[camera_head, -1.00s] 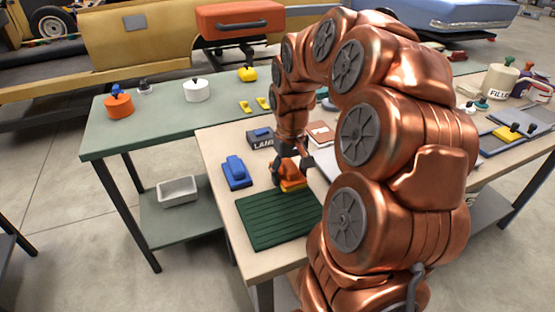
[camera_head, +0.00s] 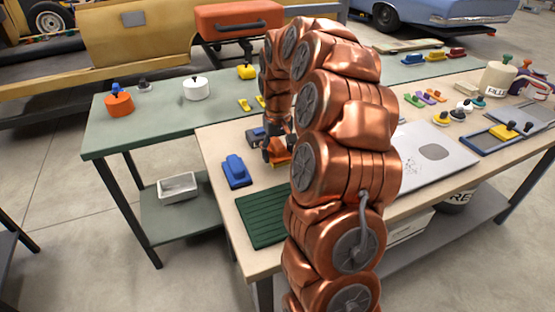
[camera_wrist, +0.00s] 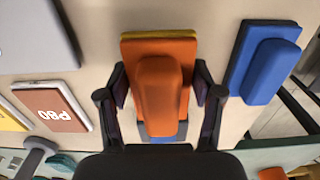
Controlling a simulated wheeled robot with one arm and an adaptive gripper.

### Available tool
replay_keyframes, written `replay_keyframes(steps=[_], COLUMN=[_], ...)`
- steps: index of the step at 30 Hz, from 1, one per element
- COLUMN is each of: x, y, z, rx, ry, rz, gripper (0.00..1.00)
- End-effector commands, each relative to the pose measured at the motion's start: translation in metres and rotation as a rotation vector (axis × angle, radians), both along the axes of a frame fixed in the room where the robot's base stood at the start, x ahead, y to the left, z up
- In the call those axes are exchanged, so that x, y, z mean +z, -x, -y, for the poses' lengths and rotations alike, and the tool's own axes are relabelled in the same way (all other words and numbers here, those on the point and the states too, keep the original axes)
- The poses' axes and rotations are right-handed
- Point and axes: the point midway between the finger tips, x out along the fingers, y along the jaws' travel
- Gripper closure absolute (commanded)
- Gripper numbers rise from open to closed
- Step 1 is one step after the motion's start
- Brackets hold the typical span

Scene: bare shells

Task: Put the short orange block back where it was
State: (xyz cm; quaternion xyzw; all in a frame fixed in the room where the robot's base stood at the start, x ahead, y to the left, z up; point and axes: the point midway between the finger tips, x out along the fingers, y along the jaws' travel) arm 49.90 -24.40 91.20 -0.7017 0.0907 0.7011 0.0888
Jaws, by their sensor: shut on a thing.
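The short orange block (camera_head: 281,157) is in my gripper (camera_head: 278,147), behind the blue block's right side in the head view. In the wrist view the orange block (camera_wrist: 160,85), with a raised orange grip and a yellow layer at its edge, sits between the fingers of my gripper (camera_wrist: 160,95), which are shut on it. Its height over the table is hard to tell. A blue block (camera_head: 236,172) of similar shape lies apart from it on the wooden table; it also shows in the wrist view (camera_wrist: 264,62).
A green ribbed mat (camera_head: 262,218) lies at the table's front left. A brown P80 sheet (camera_wrist: 52,107) and a grey plate (camera_wrist: 32,38) lie left in the wrist view. A dark box (camera_head: 256,137) stands close behind my gripper. Table between blue block and mat is bare.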

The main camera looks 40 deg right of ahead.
Motion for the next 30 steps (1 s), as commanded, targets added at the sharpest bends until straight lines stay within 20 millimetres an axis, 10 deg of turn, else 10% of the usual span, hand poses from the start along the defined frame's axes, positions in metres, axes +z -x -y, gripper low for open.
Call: replay_keyframes(steps=[26, 27, 30], x=[-0.04, -0.04, -0.039], y=[-0.004, -0.004, -0.004], z=[0.002, 0.002, 0.002], rx=[-0.001, -0.001, 0.0], ry=[0.0, 0.0, 0.0], rz=[0.0, 0.0, 0.0], gripper=[0.78, 0.33, 0.23])
